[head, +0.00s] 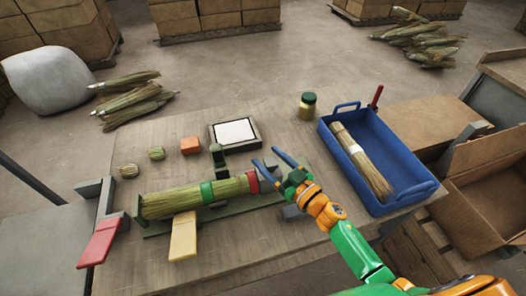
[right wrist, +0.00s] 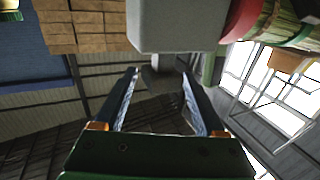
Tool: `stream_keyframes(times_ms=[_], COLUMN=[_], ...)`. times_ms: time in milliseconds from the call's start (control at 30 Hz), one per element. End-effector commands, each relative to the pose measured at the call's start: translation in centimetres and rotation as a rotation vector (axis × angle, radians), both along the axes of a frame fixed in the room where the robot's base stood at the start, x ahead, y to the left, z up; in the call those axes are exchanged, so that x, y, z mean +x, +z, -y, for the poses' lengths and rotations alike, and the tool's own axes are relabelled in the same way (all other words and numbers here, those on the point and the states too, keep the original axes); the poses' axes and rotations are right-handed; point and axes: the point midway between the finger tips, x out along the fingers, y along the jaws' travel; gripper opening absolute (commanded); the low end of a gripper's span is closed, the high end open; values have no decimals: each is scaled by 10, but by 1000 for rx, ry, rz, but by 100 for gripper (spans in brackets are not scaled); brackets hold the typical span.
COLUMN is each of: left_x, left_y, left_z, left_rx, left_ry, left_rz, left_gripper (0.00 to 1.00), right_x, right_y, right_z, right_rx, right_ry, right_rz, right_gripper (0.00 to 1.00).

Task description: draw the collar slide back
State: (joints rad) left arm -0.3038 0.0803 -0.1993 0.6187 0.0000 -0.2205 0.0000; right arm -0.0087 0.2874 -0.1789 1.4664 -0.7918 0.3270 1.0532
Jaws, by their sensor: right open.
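A bundle of green straw (head: 170,202) lies in a long green fixture (head: 160,232) on the table. A green ring (head: 207,192) and a red collar (head: 252,181) go around its right part. My right gripper (head: 269,157) is open and empty, just beyond and right of the red collar, with its blue fingers apart. In the right wrist view the open fingers (right wrist: 160,75) have nothing between them. A grey block (right wrist: 175,25) and the red collar (right wrist: 241,18) show above them. I cannot tell which part is the slide itself. My left gripper is out of view.
A blue tray (head: 404,196) with a straw bundle (head: 370,168) stands to the right. A jar (head: 307,106), a framed white pad (head: 235,131) and an orange block (head: 190,145) are behind the fixture. Red (head: 100,242) and yellow (head: 183,237) paddles jut forward.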

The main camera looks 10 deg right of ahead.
Motion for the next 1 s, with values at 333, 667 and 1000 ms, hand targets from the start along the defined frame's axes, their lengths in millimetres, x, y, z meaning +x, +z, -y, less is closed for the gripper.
stream_keyframes(times_ms=[333, 667, 1000], left_x=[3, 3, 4], left_y=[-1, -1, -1], left_z=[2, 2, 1], left_rx=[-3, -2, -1], left_ry=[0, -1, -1], left_rz=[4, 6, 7], left_gripper=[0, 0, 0], right_x=[18, 18, 18], right_y=[0, 0, 0], right_z=[-8, -8, -8], right_rx=[1, 0, 1], right_ry=[-2, -2, -2], right_rz=[0, 0, 0], right_gripper=[72, 0, 0])
